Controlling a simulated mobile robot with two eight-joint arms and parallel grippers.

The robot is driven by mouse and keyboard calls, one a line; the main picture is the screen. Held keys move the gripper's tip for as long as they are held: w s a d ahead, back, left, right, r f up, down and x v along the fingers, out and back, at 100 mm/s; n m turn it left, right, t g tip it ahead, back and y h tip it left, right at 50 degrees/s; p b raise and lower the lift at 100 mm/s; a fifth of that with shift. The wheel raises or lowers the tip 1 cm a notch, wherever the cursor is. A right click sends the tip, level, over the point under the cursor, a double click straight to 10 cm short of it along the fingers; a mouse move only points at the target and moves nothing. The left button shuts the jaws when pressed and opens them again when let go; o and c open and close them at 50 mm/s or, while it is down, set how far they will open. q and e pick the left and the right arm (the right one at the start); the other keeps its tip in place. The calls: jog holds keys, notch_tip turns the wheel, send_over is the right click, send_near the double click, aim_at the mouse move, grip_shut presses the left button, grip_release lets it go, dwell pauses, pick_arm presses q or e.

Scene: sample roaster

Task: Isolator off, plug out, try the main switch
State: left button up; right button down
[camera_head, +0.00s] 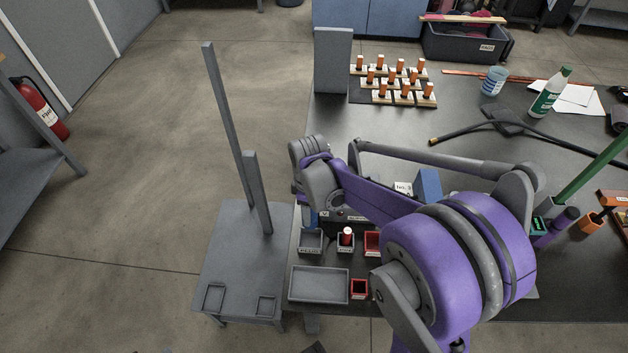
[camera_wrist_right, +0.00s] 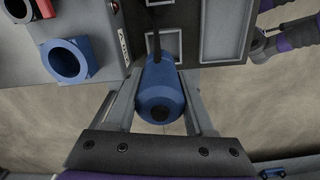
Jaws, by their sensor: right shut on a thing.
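My right gripper (camera_wrist_right: 162,80) is shut on a blue plug (camera_wrist_right: 162,98), one finger on each side of it. A dark cable runs from the plug's far end. To the left, a round blue socket (camera_wrist_right: 60,46) on a grey box shows an open bore, apart from the plug. A red part with a dark round centre (camera_wrist_right: 40,8) sits beside it, cut off by the frame edge; its setting cannot be told. In the head view my purple right arm hides most of the box and the main switch cannot be made out. Purple-grey parts (camera_wrist_right: 268,42), perhaps my left gripper, show at the right edge of the wrist view.
Grey trays (camera_head: 291,285) and small bins (camera_head: 301,249) line the bench's near left edge. A lower grey stand (camera_head: 235,265) with upright posts (camera_head: 229,110) is left of them. A pegged board (camera_head: 358,98), a cup (camera_head: 493,81) and a bottle (camera_head: 548,93) stand farther back.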

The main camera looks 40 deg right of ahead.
jog(key=shift+s+a+f, duration=0.25)
jog(key=shift+s+a, duration=0.05)
jog(key=shift+s, duration=0.15)
notch_tip(320, 180, down, 4)
jog(key=b, duration=0.3)
jog(key=shift+f, duration=0.2)
jog(key=shift+f+b, duration=0.75)
dwell(0.5)
jog(key=shift+f+b, duration=1.5)
jog(key=shift+f, duration=0.45)
jog(key=shift+c, duration=0.9)
grip_release()
jog(key=shift+r, duration=0.1)
